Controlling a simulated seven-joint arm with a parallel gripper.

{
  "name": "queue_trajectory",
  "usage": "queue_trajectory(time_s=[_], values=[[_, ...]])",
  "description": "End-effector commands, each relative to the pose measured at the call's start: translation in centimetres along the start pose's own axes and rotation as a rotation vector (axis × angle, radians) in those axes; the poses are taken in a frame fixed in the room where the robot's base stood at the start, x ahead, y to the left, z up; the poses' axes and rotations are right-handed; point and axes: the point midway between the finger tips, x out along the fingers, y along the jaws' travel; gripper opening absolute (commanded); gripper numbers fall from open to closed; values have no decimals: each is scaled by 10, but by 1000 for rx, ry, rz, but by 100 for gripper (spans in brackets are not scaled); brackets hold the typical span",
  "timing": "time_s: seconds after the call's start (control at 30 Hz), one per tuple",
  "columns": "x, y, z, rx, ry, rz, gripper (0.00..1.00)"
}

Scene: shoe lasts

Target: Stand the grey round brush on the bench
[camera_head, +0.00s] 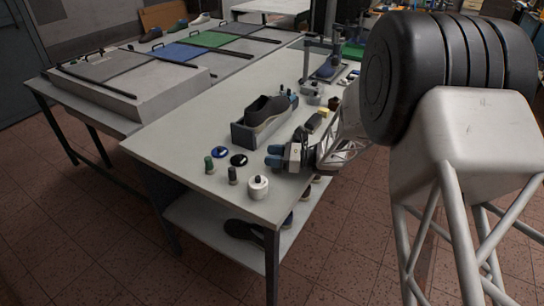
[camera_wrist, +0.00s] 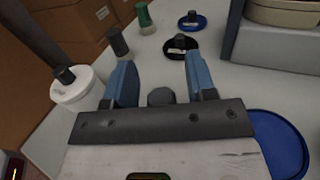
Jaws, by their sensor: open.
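My gripper (camera_head: 274,156) is low over the near part of the bench (camera_head: 179,145), its two blue fingers apart. In the wrist view, a rounded grey end (camera_wrist: 160,97) shows between the open fingers (camera_wrist: 163,82). Its lower part is hidden by my gripper, and I cannot tell whether it is the brush. An upright dark grey cylinder (camera_wrist: 117,42) stands beyond the fingers, apart from them. It also shows in the head view (camera_head: 232,175), and I cannot tell whether it has bristles.
A green cylinder (camera_head: 209,165), a blue disc (camera_head: 220,152), a black disc (camera_head: 238,160) and a white pot (camera_head: 258,187) stand near the bench's front end. A grey box (camera_head: 246,135) holding a dark shoe-shaped piece (camera_head: 268,110) is behind. Another blue disc (camera_wrist: 280,145) is beside my gripper.

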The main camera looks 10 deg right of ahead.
Motion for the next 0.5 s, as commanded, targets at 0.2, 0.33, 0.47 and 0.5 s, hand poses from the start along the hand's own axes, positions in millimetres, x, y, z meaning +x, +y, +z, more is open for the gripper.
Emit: queue_trajectory(time_s=[0.2, 0.33, 0.47, 0.5], values=[[-15, 0, 0, 1, 0, -1, 51], [-30, -1, 0, 1, 0, -3, 51], [-46, 0, 0, 0, 0, -2, 51], [-51, 0, 0, 1, 0, -2, 51]])
